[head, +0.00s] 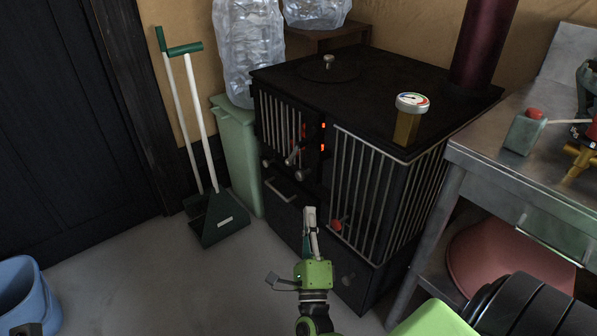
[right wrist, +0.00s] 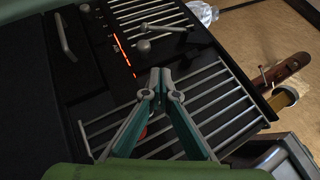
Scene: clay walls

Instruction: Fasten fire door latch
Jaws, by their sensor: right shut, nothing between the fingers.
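The black stove (head: 385,75) has barred panels on its front. Orange glow shows in a dark gap between the left barred panel (head: 278,120) and the right barred panel (head: 362,185). A metal latch handle with a ball end (head: 290,159) sits near the gap; it also shows in the right wrist view (right wrist: 143,46). I cannot tell which panel is the fire door, or whether it is fully closed. My right gripper (head: 310,213) is shut and empty, in front of the stove's lower front; its fingertips (right wrist: 161,73) meet below the latch handle in the right wrist view. My left gripper is out of view.
A red knob (head: 336,225) sits low on the right panel. A green bin (head: 236,150) and dustpan (head: 218,218) are left. A metal bench (head: 500,175) stands close on the right.

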